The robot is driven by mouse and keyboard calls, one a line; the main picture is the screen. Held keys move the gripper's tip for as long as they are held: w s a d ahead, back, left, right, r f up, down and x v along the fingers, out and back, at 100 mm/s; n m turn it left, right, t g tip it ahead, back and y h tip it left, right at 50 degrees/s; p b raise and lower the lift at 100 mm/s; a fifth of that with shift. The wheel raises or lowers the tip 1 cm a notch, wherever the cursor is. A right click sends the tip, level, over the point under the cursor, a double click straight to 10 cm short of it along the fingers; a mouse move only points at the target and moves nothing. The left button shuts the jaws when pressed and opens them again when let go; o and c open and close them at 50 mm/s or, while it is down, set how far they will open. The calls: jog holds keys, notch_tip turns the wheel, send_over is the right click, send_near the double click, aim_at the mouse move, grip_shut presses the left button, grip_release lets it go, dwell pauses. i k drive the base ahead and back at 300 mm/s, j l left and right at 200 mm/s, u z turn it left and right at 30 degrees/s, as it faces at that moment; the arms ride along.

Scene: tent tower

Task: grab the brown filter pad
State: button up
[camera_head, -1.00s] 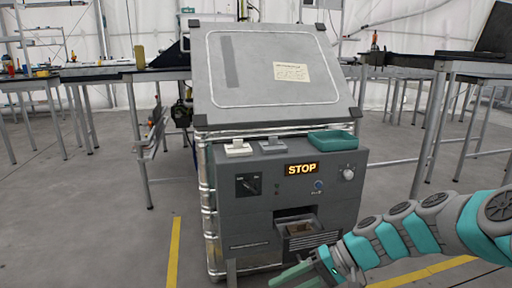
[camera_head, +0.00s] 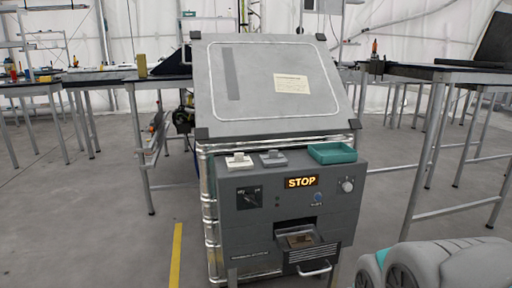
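A small brown piece, which looks like the brown filter pad (camera_head: 300,241), lies in the open drawer (camera_head: 313,257) low on the front of the grey machine (camera_head: 255,213). The drawer sticks out below a dark slot and has a light handle on its front. The pad is small in the picture, so its exact shape is hard to tell. My gripper is out of view; only a part of my own arm shows at the bottom right.
The machine has a lit STOP sign (camera_head: 301,182), knobs, white and grey blocks and a teal tray (camera_head: 332,153) on its ledge. Tables stand behind, left and right (camera_head: 440,72). Grey floor beside the yellow line (camera_head: 176,255) is clear.

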aim_at(303, 239)
jog(key=i+j+z, duration=0.15)
jog(key=z, duration=0.2)
jog(key=i+j+z, duration=0.2)
jog(key=z, duration=0.15)
